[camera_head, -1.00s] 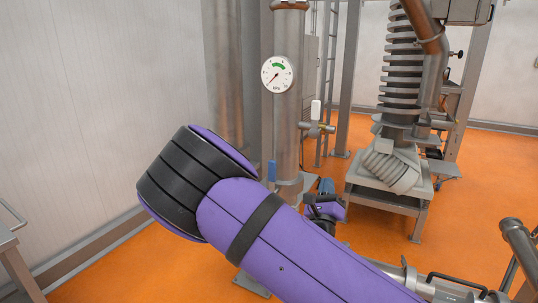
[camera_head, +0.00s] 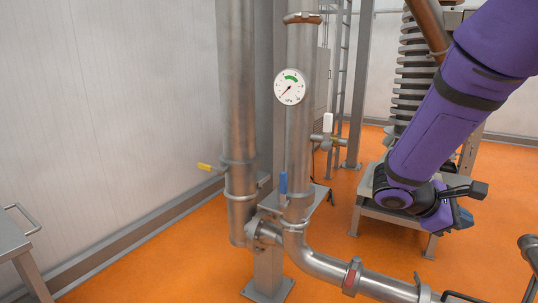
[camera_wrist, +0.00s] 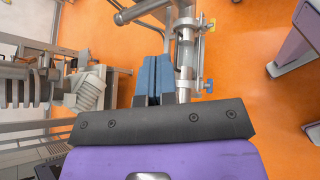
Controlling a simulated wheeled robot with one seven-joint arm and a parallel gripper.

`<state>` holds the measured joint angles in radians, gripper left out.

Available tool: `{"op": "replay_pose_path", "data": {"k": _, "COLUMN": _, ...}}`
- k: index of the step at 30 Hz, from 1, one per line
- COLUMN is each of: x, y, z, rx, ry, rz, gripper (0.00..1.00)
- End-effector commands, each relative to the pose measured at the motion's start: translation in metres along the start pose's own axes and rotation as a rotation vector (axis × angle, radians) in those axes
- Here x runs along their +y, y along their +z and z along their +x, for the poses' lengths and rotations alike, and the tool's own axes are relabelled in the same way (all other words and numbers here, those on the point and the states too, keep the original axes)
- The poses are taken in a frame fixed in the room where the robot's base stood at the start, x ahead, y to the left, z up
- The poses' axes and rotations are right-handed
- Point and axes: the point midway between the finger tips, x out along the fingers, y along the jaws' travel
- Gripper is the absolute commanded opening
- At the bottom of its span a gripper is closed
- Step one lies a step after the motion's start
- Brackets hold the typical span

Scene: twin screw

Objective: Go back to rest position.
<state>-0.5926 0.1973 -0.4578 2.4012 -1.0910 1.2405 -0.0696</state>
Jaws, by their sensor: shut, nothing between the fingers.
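My gripper (camera_head: 462,218) hangs at the right of the head view, at the end of my purple arm, in front of the grey machine stand. In the wrist view its two blue fingers (camera_wrist: 152,78) lie side by side, shut with nothing between them. The gripper is apart from the steel pipes. The vertical pipe with the gauge (camera_head: 290,87) stands left of it. A blue-handled valve (camera_head: 283,184) and a yellow-handled valve (camera_head: 207,167) are on the pipework.
A low steel pipe (camera_head: 325,267) with a red clamp runs toward the lower right. The finned machine (camera_head: 413,85) stands behind my arm. A metal table (camera_head: 12,238) is at the left edge. Orange floor (camera_head: 170,265) is clear between the table and pipes.

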Motion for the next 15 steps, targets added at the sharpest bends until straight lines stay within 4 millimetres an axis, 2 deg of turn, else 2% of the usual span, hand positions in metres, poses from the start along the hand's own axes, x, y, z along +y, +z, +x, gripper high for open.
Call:
{"op": "replay_pose_path", "data": {"k": 1, "x": -0.006, "y": 0.01, "z": 0.001, "rx": 0.049, "ry": -0.056, "rz": 0.052, "gripper": 0.0}}
{"op": "replay_pose_path", "data": {"k": 7, "x": -0.033, "y": 0.036, "z": -0.007, "rx": 0.23, "ry": -0.261, "rz": 0.243, "gripper": 0.0}}
{"op": "replay_pose_path", "data": {"k": 15, "x": -0.061, "y": 0.072, "z": -0.034, "rx": 0.478, "ry": -0.488, "rz": 0.511, "gripper": 0.0}}
